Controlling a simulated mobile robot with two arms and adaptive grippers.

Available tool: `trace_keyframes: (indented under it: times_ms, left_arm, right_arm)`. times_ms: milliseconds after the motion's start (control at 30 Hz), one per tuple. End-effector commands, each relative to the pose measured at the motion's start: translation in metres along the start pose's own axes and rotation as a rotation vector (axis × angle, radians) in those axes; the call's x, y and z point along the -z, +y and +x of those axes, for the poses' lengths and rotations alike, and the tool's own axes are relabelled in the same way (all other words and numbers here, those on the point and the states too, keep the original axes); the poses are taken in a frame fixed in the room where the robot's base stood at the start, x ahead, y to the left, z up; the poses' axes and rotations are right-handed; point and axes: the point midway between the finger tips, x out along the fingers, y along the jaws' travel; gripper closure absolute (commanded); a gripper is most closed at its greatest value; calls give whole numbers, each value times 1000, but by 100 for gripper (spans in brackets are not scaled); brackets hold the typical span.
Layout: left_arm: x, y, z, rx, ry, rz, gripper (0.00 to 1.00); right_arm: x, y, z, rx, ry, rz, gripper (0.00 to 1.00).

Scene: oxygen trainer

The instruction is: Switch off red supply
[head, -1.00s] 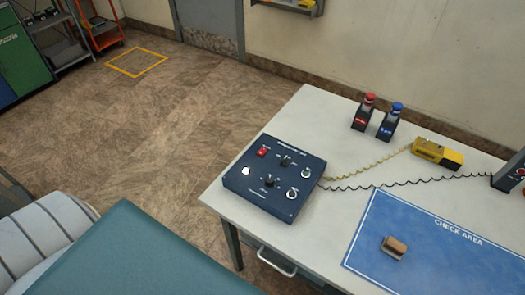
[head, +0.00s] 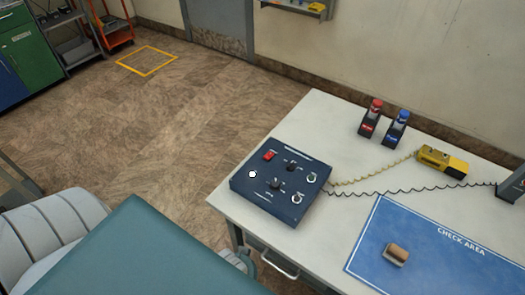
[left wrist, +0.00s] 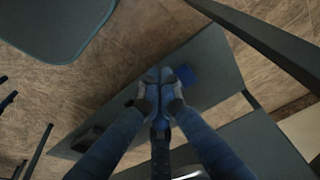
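A dark blue control box (head: 240,186) lies near the left front of the white table. A red rocker switch (head: 269,156) sits at its back left corner, with two black knobs and several round pale fittings around it. Behind the box stand a black unit with a red top and red label (head: 370,119) and a similar one with a blue top (head: 396,128). My left gripper (left wrist: 165,76) looks shut in the left wrist view, with nothing visible held. A grey piece, possibly my arm, shows by the table's front edge in the head view. My right gripper is not in view.
A yellow device (head: 443,161) and a dark unit (head: 512,186) have coiled cords running toward the box. A blue check-area mat (head: 430,262) bears a small brown-topped block (head: 396,254). A teal padded surface (head: 150,255) lies at front left.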

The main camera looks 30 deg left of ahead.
Motion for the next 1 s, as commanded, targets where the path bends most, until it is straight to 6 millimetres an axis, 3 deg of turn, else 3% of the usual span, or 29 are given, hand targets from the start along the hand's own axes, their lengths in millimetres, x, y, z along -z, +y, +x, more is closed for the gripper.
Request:
trace_keyframes:
  times_ms: [33,100,367,533,600,767,1000]
  left_arm:
    - [14,-1,-26,1,17,-2,100]
    - [28,-3,-55,3,31,-4,100]
    - [52,-6,-136,9,65,-7,100]
    - [98,-40,-182,31,247,-28,100]
    - [111,-52,-177,36,303,-39,100]
    - [150,-85,-188,50,474,-64,100]
    - [212,-147,-232,71,782,-105,100]
  right_arm:
    - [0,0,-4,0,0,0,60]
    - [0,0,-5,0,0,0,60]
    - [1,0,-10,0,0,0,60]
    - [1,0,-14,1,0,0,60]
    - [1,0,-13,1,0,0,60]
    - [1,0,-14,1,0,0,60]
    - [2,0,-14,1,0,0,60]
